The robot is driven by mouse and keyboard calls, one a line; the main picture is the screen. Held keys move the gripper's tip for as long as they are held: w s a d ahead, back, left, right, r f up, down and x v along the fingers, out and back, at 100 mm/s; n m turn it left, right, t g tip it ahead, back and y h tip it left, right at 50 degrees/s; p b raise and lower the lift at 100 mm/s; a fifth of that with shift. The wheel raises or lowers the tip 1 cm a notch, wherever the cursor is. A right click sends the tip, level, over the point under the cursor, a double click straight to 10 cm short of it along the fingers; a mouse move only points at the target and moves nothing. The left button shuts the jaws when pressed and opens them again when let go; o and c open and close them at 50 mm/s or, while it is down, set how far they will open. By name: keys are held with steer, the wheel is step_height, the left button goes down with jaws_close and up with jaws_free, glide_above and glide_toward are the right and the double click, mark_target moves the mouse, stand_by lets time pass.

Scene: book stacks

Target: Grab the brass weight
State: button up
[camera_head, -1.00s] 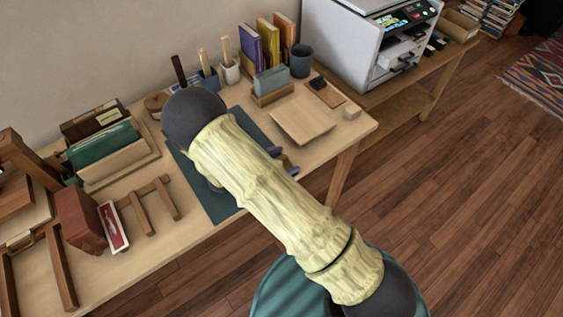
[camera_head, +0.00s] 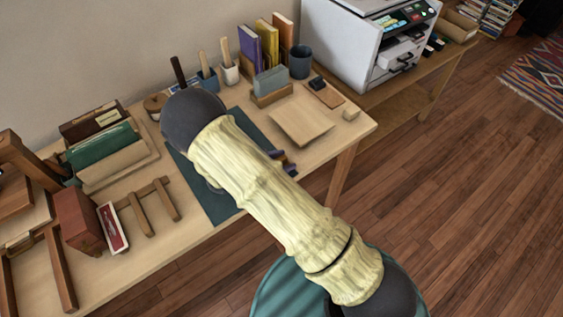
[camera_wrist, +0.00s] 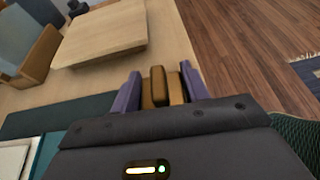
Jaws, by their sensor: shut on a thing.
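In the wrist view, my gripper (camera_wrist: 161,92) has purple fingers closed on the brass weight (camera_wrist: 157,86), a small golden-brown piece with a darker upright part. The weight sits between the two fingers near the edge of the table. In the head view, my arm covers most of the gripper, and only a bit of the purple fingers (camera_head: 287,164) shows beside the arm, by the dark green mat (camera_head: 217,207). The weight itself cannot be made out in the head view.
A card holder (camera_head: 271,88), cups and upright books stand behind. A wooden rack (camera_head: 150,205) and a red-brown book (camera_head: 80,220) are at left. A printer (camera_head: 362,50) stands at right.

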mark_target(282, 158)
steer(key=shift+r, duration=0.15)
step_height(282, 158, up, 10)
steer(key=shift+f, duration=0.1)
stand_by(0.3)
stand_by(0.4)
